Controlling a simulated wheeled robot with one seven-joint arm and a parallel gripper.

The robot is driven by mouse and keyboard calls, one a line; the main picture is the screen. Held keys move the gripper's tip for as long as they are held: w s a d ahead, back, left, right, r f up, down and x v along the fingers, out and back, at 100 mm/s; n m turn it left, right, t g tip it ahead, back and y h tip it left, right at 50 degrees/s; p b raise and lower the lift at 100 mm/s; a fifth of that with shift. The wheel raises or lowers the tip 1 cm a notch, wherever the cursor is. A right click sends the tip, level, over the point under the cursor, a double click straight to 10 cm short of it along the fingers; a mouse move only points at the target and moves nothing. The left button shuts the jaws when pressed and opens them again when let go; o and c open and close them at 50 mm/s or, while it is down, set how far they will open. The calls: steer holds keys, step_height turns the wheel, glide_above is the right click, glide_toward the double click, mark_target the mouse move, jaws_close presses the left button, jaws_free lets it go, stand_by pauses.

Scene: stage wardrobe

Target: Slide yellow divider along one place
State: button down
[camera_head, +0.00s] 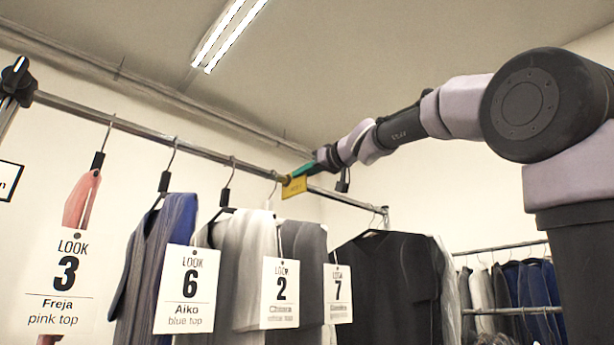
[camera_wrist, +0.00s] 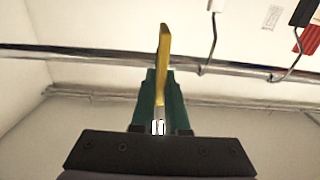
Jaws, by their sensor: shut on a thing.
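The yellow divider (camera_head: 294,187) hangs on the metal rail (camera_head: 130,127), to the right of the hanger hook above the Look 2 tag. My gripper (camera_head: 318,165), with green fingers, reaches it from the right and is shut on it. In the wrist view the divider (camera_wrist: 164,60) shows edge-on as a thin yellow plate between the green fingers of my gripper (camera_wrist: 160,100), in front of the rail (camera_wrist: 90,54). The lettering on the divider is too small to read.
Tagged garments hang along the rail: Look 3 pink top (camera_head: 80,205), Look 6 blue top (camera_head: 160,240), Look 2 (camera_head: 250,250) and Look 7 (camera_head: 305,245). A black garment (camera_head: 385,270) hangs further right. Another rail (camera_head: 500,246) with clothes stands at right.

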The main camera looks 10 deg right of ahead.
steer(key=c, duration=0.9)
jaws_free()
steer(key=shift+d, duration=0.1)
steer(key=v, duration=1)
steer(key=shift+s+d, duration=0.2)
steer(key=shift+s, duration=0.1)
steer(key=s+d+f+m+g+h, duration=0.2)
steer(key=s+d+f+m+h, duration=0.1)
steer(key=f, duration=1.2)
steer(key=s+d+f+m+g+h, duration=0.2)
steer(key=s+d+f+m+g, duration=0.1)
steer(key=f, duration=1.2)
steer(key=s+d+f+m+g+h, duration=0.2)
steer(key=s+d+f+m, duration=0.3)
steer(key=f, duration=1.1)
steer(key=shift+s+d+g+h, duration=0.15)
steer(key=shift+s+g+h, duration=0.15)
steer(key=shift+s+h, duration=0.4)
